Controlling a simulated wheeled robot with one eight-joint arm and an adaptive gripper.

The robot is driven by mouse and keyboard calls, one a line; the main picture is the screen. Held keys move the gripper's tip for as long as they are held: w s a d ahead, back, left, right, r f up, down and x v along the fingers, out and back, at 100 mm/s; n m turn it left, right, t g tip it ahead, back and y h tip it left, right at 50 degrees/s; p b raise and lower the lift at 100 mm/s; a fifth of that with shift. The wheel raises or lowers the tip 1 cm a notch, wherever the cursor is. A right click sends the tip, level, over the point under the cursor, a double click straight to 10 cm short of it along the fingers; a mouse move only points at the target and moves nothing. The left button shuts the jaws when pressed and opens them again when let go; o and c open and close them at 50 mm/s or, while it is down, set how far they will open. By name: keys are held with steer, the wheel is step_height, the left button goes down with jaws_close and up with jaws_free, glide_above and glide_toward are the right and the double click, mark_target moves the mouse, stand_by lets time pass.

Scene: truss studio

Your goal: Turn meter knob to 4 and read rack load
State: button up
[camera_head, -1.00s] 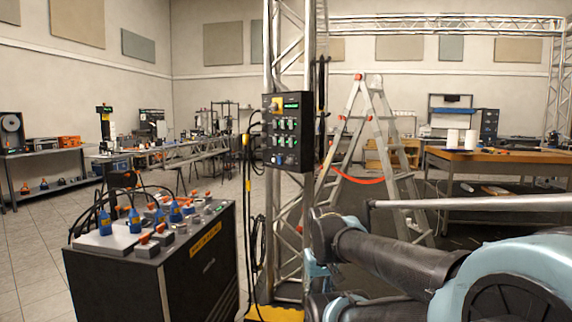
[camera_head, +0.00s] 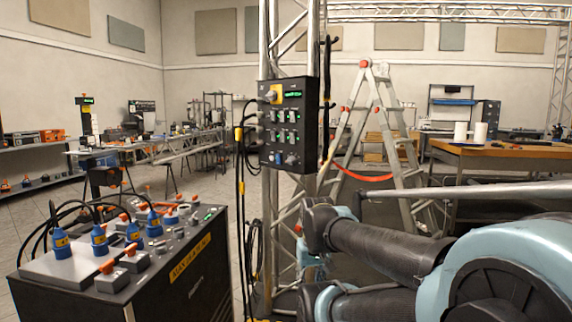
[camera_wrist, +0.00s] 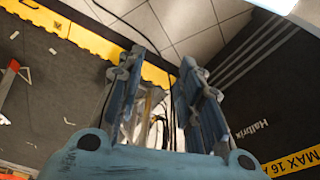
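A black control box (camera_head: 288,126) is fixed to an upright metal truss in the head view. It has a small lit green display (camera_head: 292,94), several rows of switches with green lights, a yellow plug-like part (camera_head: 270,95) at upper left and a grey round knob (camera_head: 291,159) at lower right. The knob's setting and the display's figures are too small to read. A black power rack (camera_head: 125,275) with blue connectors and orange-handled switches on top stands at lower left. In the wrist view my gripper (camera_wrist: 162,58) is open and empty, above the floor, apart from the box.
Black cables (camera_head: 240,200) hang beside the truss. A stepladder (camera_head: 385,150) stands behind it, with a wooden workbench (camera_head: 500,153) at right. In the wrist view, the rack's side with a yellow "MAX 16A" label (camera_wrist: 290,163) is at right. Tiled floor is open at far left.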

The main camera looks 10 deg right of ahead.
mark_target(288, 161)
steer(key=o, duration=0.3)
steer(key=shift+o, duration=0.7)
steer(key=shift+s+d+r+n+h, duration=0.15)
steer(key=shift+d+r+n+h, duration=0.2)
steer(key=shift+r+n, duration=0.25)
steer(key=w+d+r+n+t+h, duration=0.15)
steer(key=w+r+n+h, duration=0.25)
steer(key=w+r+n, duration=0.45)
steer(key=w+d+r+n+t+h, duration=0.15)
steer(key=w+r+n+h, duration=0.35)
steer(key=w, duration=0.6)
steer(key=w+a+r+n+t+h, duration=0.2)
steer(key=w+a+r+n+t, duration=0.1)
steer(key=w+a+r+n, duration=0.5)
steer(key=w+a+r+n+t+h, duration=0.3)
steer(key=w+a+r+n, duration=0.25)
steer(key=a, duration=0.35)
steer(key=shift+m, duration=0.5)
steer(key=x, duration=0.5)
steer(key=f+x, duration=0.1)
steer(key=x, duration=1.1)
steer(key=shift+w+f, duration=0.2)
steer(key=c, duration=1)
